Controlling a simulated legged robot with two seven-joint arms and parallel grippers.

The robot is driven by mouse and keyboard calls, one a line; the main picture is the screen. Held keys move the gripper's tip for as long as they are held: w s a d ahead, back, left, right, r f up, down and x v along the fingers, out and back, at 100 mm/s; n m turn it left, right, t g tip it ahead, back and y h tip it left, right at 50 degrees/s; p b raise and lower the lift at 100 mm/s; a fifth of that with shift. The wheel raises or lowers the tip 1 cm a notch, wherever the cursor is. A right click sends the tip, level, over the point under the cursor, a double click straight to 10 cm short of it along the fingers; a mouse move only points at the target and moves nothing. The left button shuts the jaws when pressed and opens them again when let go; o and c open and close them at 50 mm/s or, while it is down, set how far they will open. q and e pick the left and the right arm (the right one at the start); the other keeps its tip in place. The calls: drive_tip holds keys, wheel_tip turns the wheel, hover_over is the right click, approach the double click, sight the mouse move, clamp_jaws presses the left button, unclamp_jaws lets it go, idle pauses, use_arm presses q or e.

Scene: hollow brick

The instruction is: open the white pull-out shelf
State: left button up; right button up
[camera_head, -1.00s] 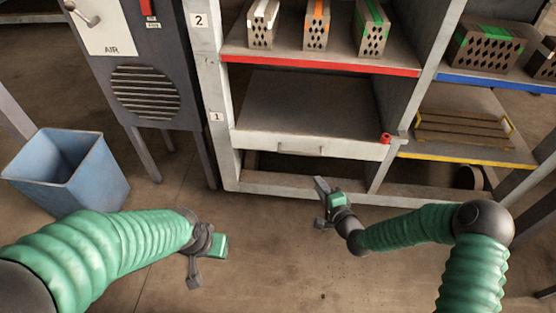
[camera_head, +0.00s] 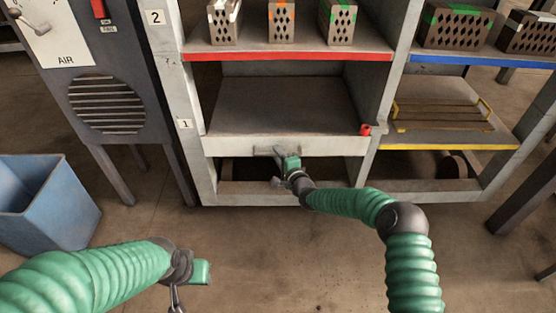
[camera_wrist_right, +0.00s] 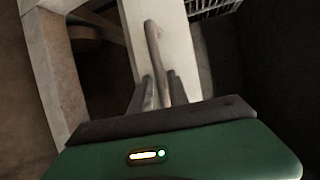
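The white pull-out shelf (camera_head: 225,147) is in the lower left bay of the rack, below the red-edged shelf. Its front looks flush with the rack frame. A small bar handle (camera_wrist_right: 152,45) is at the middle of that front. My right gripper (camera_head: 278,152) is at the handle. In the right wrist view its two fingers (camera_wrist_right: 160,85) stand close on either side of the bar and look shut on it; the tips partly hide the bar. My left gripper (camera_head: 178,295) hangs low over the floor, away from the rack, its fingers mostly hidden.
A red knob-like item (camera_head: 366,130) sits at the shelf's right front corner. Hollow bricks (camera_head: 282,22) stand on the red-edged shelf above. A yellow-edged shelf (camera_head: 450,140) is at right. A blue bin (camera_head: 45,205) stands at left. The floor before the rack is clear.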

drive_tip(key=shift+w+a, duration=0.1)
drive_tip(key=c, duration=0.4)
clamp_jaws()
drive_tip(key=shift+f, duration=0.15)
idle(0.9)
